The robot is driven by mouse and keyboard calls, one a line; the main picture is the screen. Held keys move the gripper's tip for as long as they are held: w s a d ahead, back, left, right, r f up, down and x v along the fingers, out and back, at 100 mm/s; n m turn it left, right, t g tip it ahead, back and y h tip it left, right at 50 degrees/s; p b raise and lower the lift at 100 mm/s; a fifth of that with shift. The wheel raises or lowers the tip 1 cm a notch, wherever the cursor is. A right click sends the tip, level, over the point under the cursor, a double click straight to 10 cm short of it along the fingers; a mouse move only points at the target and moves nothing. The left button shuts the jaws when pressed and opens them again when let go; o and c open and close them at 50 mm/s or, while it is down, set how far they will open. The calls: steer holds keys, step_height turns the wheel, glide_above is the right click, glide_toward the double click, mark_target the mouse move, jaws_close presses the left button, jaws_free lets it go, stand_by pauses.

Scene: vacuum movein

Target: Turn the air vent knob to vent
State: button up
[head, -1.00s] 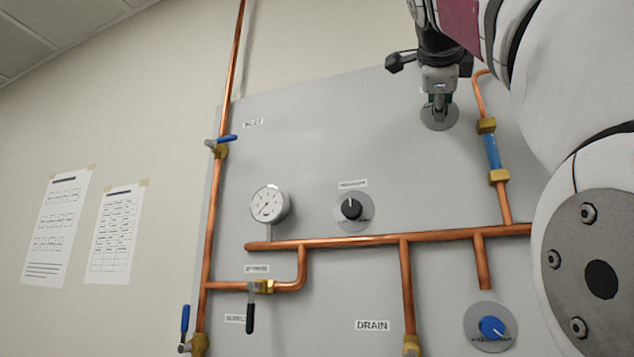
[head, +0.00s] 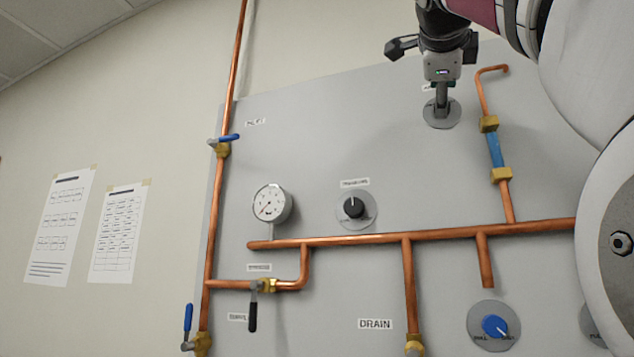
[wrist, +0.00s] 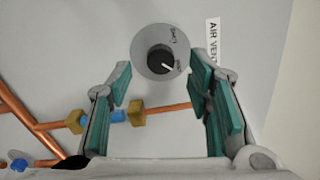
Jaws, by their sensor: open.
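The air vent knob (wrist: 161,60) is black with a white pointer line, on a round grey plate (wrist: 143,65). In the wrist view its pointer aims to the lower right, near one of two small marks I cannot read surely. The AIR VENT label (wrist: 212,42) is to its right. My gripper (wrist: 160,78) is open, with green-padded fingers on either side of the knob's line of sight; contact cannot be told. In the head view my gripper (head: 441,98) is in front of the plate (head: 441,117) and hides the knob.
Copper pipes (head: 430,235) cross the grey panel (head: 320,130) below. A pipe with a blue section (head: 494,150) rises right of my gripper. Another black knob (head: 353,207), a gauge (head: 269,204) and a blue knob (head: 495,326) sit lower. The panel left of my gripper is clear.

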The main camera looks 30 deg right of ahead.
steer(key=v, duration=0.9)
steer(key=shift+s+a, duration=0.1)
steer(key=shift+a, duration=0.05)
steer(key=w+a+f+n+g+y, duration=0.1)
steer(key=w+a+f+n+y, duration=0.2)
steer(key=f+n, duration=0.5)
steer(key=w+a+f+n+y, duration=0.2)
steer(key=w+f+n, duration=0.15)
steer(key=f, duration=0.85)
steer(key=w+a+f+n+g+y, duration=0.1)
steer(key=w+a+f+n+y, duration=0.25)
steer(key=f, duration=0.65)
steer(key=s+a+f+n+g+y, duration=0.1)
steer(key=f+n, duration=0.4)
steer(key=f, duration=0.6)
steer(key=s+a+f+n+g+y, duration=0.2)
steer(key=s+a+f+n, duration=0.2)
steer(key=f, duration=0.8)
steer(key=s+a+f+n+g+y, duration=0.2)
steer(key=f+n, duration=0.4)
steer(key=f, duration=0.5)
steer(key=shift+s+a+f, duration=0.25)
steer(key=shift+s+a, duration=0.2)
steer(key=shift+s, duration=0.7)
